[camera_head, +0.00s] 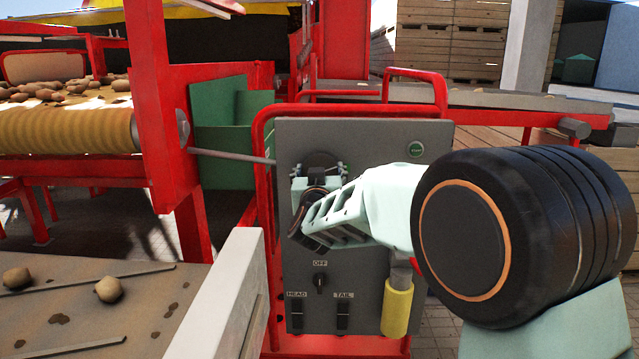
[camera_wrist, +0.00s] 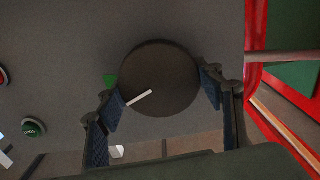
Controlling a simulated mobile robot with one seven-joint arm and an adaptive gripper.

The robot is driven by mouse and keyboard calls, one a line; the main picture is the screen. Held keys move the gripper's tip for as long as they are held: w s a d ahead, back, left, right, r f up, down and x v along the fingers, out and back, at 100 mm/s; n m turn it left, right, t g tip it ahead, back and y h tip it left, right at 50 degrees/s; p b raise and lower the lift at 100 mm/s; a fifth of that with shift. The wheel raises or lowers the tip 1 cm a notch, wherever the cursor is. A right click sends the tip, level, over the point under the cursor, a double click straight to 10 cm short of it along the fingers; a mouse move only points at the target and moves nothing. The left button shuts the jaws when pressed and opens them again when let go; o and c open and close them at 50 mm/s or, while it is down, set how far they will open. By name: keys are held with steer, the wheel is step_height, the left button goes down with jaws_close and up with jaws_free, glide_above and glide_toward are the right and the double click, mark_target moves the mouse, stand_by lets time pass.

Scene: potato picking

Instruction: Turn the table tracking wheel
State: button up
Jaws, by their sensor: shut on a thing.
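The table tracking wheel is a round dark knob (camera_wrist: 165,75) on the grey control panel (camera_head: 380,135). In the wrist view a white pointer line on it points to the lower left, and a green mark (camera_wrist: 110,80) on the panel lies left of the knob. My gripper (camera_wrist: 164,95) is shut on the knob, with one blue-padded finger at its left edge and one at its right. In the head view my gripper (camera_head: 320,180) is at the upper middle of the panel and hides most of the knob.
Below are an OFF switch (camera_head: 320,282) and HEAD and TAIL switches (camera_head: 343,315). A green button (camera_head: 416,149) is at the upper right. Red rails (camera_head: 262,180) border the panel. A conveyor with several potatoes (camera_head: 109,289) lies at the lower left. A yellow cylinder (camera_head: 397,310) hangs below my arm.

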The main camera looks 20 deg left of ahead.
steer(key=shift+m+b, duration=1.75)
steer(key=shift+m, duration=0.35)
steer(key=o, duration=1.2)
steer(key=shift+c, duration=0.2)
steer(key=shift+s+d, duration=0.1)
steer(key=v, duration=1.1)
steer(key=shift+s, duration=0.4)
steer(key=shift+f, duration=0.1)
